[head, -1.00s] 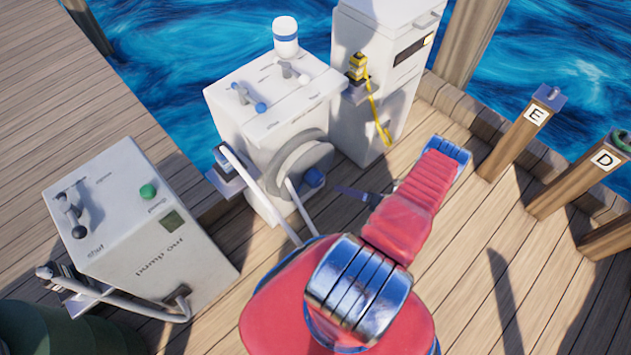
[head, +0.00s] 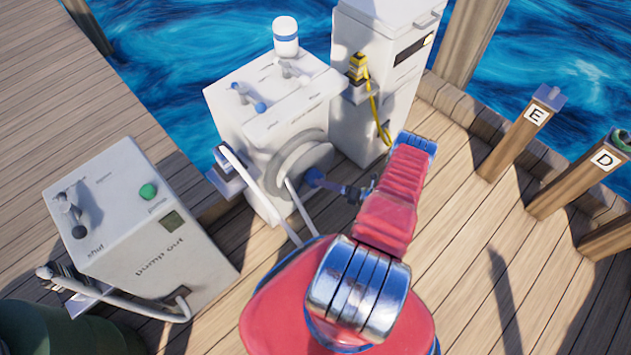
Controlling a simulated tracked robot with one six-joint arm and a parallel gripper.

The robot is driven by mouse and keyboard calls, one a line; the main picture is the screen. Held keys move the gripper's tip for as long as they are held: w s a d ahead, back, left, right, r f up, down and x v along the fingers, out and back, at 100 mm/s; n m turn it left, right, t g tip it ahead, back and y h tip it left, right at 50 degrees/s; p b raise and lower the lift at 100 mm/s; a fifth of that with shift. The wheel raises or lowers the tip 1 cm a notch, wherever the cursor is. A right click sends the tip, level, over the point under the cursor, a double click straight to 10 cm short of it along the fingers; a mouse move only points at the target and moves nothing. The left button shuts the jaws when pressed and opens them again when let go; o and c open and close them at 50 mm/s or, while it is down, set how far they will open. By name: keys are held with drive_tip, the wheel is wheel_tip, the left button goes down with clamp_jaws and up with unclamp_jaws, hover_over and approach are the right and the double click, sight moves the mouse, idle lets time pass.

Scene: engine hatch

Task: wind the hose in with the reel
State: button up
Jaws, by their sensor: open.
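The grey round reel (head: 274,172) sits on the front of the white middle cabinet (head: 232,118). A blue crank knob (head: 313,176) stands out at the reel's lower right. A white hose (head: 299,205) runs down from the reel to the deck, where my arm hides it. Another stretch of white hose (head: 258,190) slopes down from a holder with a blue top on the cabinet's left side. My gripper (head: 326,182) is open, pointing left at the knob, with its tips at or very close to it. I cannot tell whether they touch.
A pump out cabinet (head: 130,235) with its own hose stands at left. A tall white cabinet (head: 378,60) with a yellow nozzle and hose (head: 376,105) stands behind my arm. Posts marked E (head: 525,130) and D (head: 580,175) line the right edge. Water lies beyond the deck.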

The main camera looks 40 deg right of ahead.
sight(314, 178)
drive_tip(key=shift+x, duration=2.7)
drive_tip(key=shift+c, duration=0.5)
drive_tip(key=c, duration=0.9)
drive_tip(key=shift+a, duration=0.15)
drive_tip(key=shift+c, duration=0.3)
